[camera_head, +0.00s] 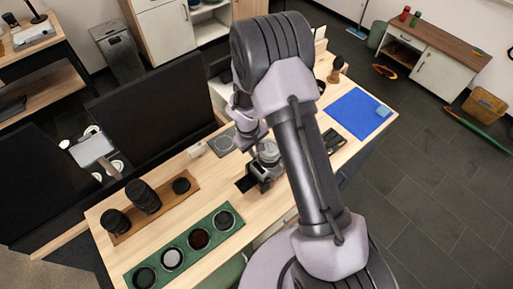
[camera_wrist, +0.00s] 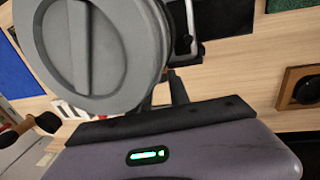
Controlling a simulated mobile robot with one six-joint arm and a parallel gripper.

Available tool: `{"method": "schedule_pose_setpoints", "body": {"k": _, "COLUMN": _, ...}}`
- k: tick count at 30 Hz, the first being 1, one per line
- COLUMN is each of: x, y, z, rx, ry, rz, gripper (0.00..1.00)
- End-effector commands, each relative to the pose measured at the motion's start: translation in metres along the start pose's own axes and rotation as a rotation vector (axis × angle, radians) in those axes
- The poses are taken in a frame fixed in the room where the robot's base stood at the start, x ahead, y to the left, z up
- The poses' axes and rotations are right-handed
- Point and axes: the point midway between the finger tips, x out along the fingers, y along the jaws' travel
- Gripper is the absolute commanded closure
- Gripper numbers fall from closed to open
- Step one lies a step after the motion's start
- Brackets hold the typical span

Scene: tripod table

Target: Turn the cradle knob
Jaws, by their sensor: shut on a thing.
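The dark cradle (camera_head: 264,178) stands near the middle of the wooden table, with a grey round-topped device (camera_head: 268,150) in it. In the wrist view this device (camera_wrist: 95,45) is a large grey disc with a raised bar across its face, filling the upper left. My gripper (camera_head: 250,142) is at the cradle's left side in the head view. In the wrist view the dark fingers of my gripper (camera_wrist: 165,85) reach up behind the disc's lower right edge. They are shut on the cradle knob, which is mostly hidden, as is the contact.
A green tray with round dishes (camera_head: 185,250) and a wooden rack with black cylinders (camera_head: 148,205) are at the table's left. A grey-green mat (camera_head: 222,141) lies behind the cradle. A blue mat (camera_head: 358,113) lies at the right. Dark panels (camera_head: 150,110) stand along the back.

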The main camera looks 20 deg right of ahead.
Motion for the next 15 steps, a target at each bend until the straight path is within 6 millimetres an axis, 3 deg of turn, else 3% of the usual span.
{"method": "schedule_pose_setpoints", "body": {"k": 15, "x": -0.0033, "y": 0.0018, "z": -0.0001, "rx": 0.000, "ry": -0.001, "rz": -0.066, "gripper": 1.00}}
